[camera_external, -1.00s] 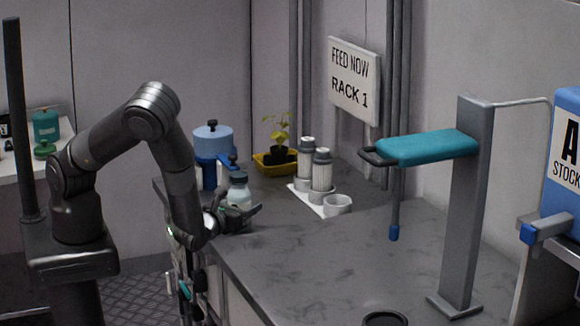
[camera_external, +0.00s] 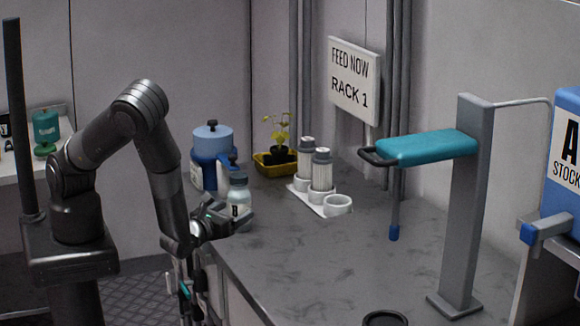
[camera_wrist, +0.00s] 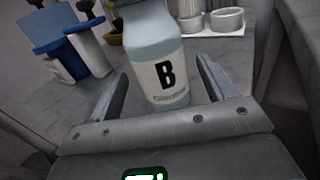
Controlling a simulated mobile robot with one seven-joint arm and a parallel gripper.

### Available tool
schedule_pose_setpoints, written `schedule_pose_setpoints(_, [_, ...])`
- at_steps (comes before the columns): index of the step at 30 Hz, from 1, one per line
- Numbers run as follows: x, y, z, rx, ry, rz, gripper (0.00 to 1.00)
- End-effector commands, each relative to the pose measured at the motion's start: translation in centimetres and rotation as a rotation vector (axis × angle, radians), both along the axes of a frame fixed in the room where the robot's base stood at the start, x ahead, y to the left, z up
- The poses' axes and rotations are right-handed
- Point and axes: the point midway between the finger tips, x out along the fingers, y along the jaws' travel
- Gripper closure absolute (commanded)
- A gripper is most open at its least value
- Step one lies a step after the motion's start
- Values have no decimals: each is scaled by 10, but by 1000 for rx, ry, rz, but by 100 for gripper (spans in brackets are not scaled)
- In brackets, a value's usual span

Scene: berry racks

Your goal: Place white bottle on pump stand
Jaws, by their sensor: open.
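A pale bottle (camera_external: 239,196) with a dark cap and a white label marked B stands upright on the counter near its left edge. My gripper (camera_external: 232,221) is open in front of it, low and close to the counter. In the wrist view the bottle (camera_wrist: 157,55) shows between the two spread fingers, its cap cut off by the top edge. I cannot tell whether a finger touches it. The pump stand (camera_external: 467,200), a grey column with a teal arm (camera_external: 428,147) and a hanging blue-tipped tube, stands at the right of the counter.
A blue pot-like container (camera_external: 212,140) stands behind the bottle. A white rack (camera_external: 325,208) holds two ribbed white cylinders and has an empty ring. A yellow planter (camera_external: 268,168) is behind it. The counter middle (camera_external: 320,255) is clear; a dark ring (camera_external: 385,318) lies at the front.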

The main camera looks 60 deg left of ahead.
Motion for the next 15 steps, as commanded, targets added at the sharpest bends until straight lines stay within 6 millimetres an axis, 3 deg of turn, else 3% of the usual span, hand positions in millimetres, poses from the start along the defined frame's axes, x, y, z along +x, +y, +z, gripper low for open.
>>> schedule_pose_setpoints(6, [-39,-23,0,-1,1,-3,24])
schedule_pose_setpoints(15, [-60,-34,0,2,0,0,20])
